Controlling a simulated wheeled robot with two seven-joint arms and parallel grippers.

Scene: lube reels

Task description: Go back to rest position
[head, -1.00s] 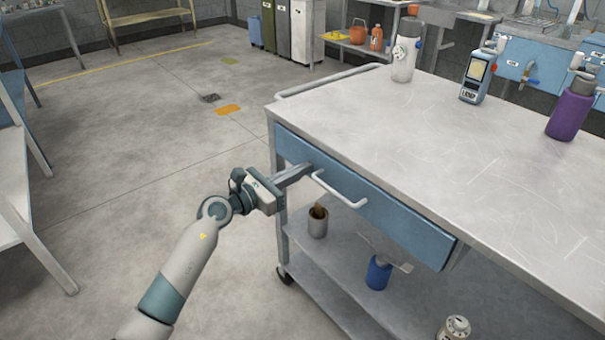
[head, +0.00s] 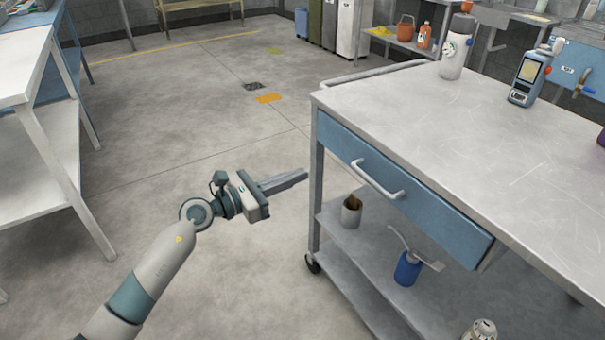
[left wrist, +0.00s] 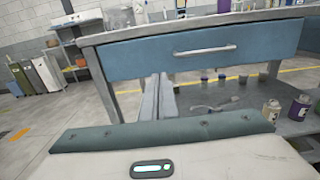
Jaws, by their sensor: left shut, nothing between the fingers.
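My left gripper (head: 290,181) is in the head view, over open floor to the left of the steel cart (head: 430,110). Its fingers are shut with nothing between them and point right, toward the cart. It is apart from the cart's blue drawer (head: 405,188), which is closed and has a white handle (head: 378,182). In the left wrist view the shut fingers (left wrist: 158,98) show below the drawer front (left wrist: 270,42), with the handle (left wrist: 205,51) to their right. My right gripper is not in view.
On the cart top stand a white bottle (head: 456,48) and a handheld meter (head: 529,77). The lower shelf holds a grey cup (head: 351,212) and a blue can (head: 407,268). A white table (head: 25,60) stands at the left. The floor between is clear.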

